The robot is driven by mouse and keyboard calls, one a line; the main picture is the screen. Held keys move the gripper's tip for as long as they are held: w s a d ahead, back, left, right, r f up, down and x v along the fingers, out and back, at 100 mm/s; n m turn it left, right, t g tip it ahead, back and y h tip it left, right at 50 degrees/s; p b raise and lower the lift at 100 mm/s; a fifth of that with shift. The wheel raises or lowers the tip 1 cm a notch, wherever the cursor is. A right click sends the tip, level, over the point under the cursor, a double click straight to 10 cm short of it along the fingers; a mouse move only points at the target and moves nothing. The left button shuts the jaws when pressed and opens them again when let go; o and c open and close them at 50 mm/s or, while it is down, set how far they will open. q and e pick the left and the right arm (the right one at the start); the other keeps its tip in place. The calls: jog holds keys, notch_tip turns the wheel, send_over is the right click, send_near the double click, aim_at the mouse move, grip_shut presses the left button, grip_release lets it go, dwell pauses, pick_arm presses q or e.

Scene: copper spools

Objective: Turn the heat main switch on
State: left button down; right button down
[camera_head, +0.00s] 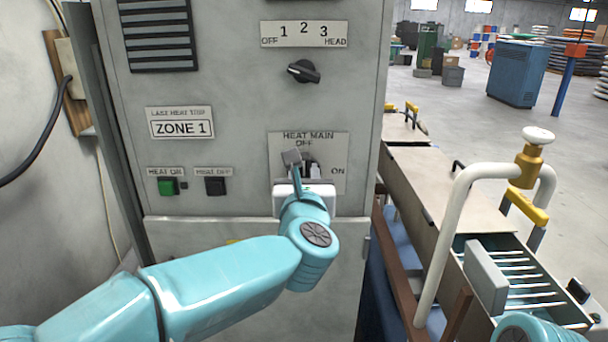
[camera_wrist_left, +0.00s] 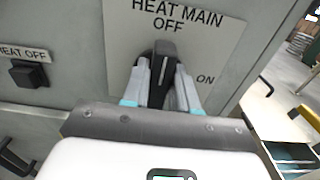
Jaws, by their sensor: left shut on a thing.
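The heat main switch has a black handle (camera_wrist_left: 162,77) on a grey plate lettered HEAT MAIN, with OFF above and ON to the right (camera_head: 338,152). In the wrist view the handle points up toward OFF. My left gripper (camera_head: 303,165) is at this switch, its two grey fingers on either side of the handle. It is shut on the handle in the left wrist view (camera_wrist_left: 160,84). The fingers and wrist hide part of the handle and its base in the head view.
Left of the switch are a green HEAT ON button (camera_head: 168,187) and a black HEAT OFF button (camera_head: 215,186). A black rotary selector (camera_head: 304,71) sits above. Right of the cabinet are a white pipe (camera_head: 442,235) with a valve and a slatted trough (camera_head: 520,281).

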pick_arm(q)
jog(key=shift+m, duration=0.3)
jog(key=m, duration=0.2)
jog(key=shift+d+m, duration=0.2)
jog(key=shift+m, duration=0.2)
jog(key=m, duration=0.4)
jog(key=shift+d+f+m, duration=0.15)
jog(key=shift+d+m, duration=0.1)
jog(key=shift+m, duration=0.05)
jog(key=shift+d+f+m+p, duration=0.1)
jog(key=shift+f+m+p, duration=0.2)
jog(key=shift+m, duration=1.35)
jog(key=shift+d+f+m+p, duration=0.1)
jog(key=shift+m+p, duration=0.3)
jog(key=shift+m, duration=1.2)
jog(key=shift+d+f+m+p, duration=0.15)
jog(key=shift+m+p, duration=0.2)
jog(key=shift+m, duration=1.3)
jog(key=shift+a, duration=0.1)
jog(key=c, duration=1)
grip_release()
jog(key=shift+o, duration=0.2)
